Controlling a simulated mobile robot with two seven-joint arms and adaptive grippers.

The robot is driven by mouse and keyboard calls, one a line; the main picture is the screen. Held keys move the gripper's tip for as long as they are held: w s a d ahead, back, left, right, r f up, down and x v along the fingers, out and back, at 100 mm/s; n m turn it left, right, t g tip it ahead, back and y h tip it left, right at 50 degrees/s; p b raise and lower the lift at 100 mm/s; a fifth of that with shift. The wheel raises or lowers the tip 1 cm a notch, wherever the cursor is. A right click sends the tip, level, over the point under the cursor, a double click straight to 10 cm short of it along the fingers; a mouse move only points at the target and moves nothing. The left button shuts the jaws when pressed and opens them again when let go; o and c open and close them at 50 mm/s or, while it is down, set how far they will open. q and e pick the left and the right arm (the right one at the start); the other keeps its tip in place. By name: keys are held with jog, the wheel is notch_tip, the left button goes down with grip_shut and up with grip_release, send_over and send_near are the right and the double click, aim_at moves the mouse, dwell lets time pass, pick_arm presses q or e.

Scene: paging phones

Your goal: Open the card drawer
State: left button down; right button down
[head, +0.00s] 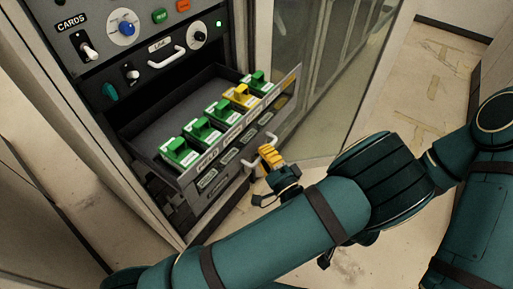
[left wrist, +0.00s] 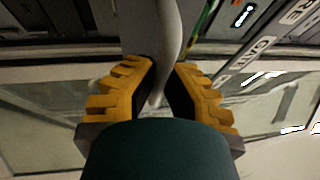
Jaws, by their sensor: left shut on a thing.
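The card drawer (head: 172,111) stands pulled out of the cabinet in the head view. Several green cards (head: 202,131) and one yellow card (head: 241,96) stand in a row along its front. The drawer's pale handle (head: 266,138) sticks out from its front. My left gripper (head: 268,156) has its yellow fingers at this handle. In the left wrist view, the grey handle bar (left wrist: 166,45) runs between the two yellow fingers of the left gripper (left wrist: 160,90), which is shut on it. My right gripper does not show.
Above the drawer is a panel with a CARDS switch (head: 88,50), a blue knob (head: 127,28) and another handle (head: 166,58). An open glass door (head: 325,90) stands right of the drawer. The pale floor (head: 435,85) at the right is clear.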

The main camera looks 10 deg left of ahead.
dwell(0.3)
pick_arm(q)
jog(key=c, duration=1)
grip_release()
